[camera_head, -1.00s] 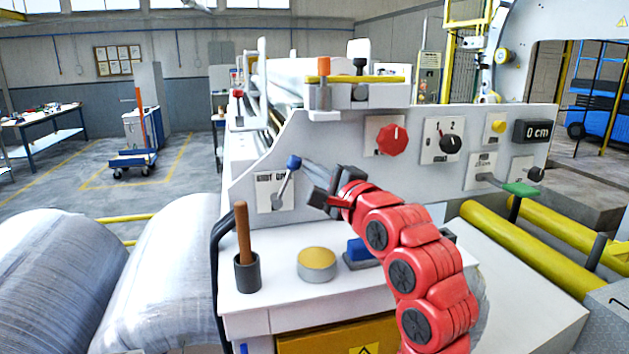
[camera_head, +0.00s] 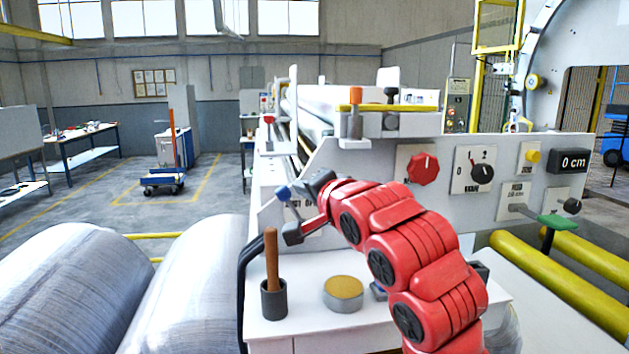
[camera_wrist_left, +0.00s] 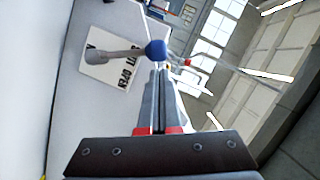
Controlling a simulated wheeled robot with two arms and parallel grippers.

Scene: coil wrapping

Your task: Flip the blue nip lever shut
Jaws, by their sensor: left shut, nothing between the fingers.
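The nip lever has a grey arm and a blue knob (camera_head: 283,193), and stands on the machine's white side panel. In the left wrist view the blue knob (camera_wrist_left: 156,50) is just beyond my fingertips, with the lever arm running left to its pivot on a lettered plate (camera_wrist_left: 108,68). My left gripper (camera_head: 297,208) is right beside the lever in the head view and partly covers it and its plate. In the left wrist view the left gripper's grey fingers (camera_wrist_left: 159,78) are together and empty. I cannot tell whether they touch the knob. My right gripper is not in view.
A wooden-handled tool in a dark cup (camera_head: 273,300) and a round tan-topped pad (camera_head: 343,293) stand on the ledge below. A red knob (camera_head: 422,169) and a green-handled lever (camera_head: 556,222) are on the panel to the right. Large wrapped rolls (camera_head: 190,280) lie at the left.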

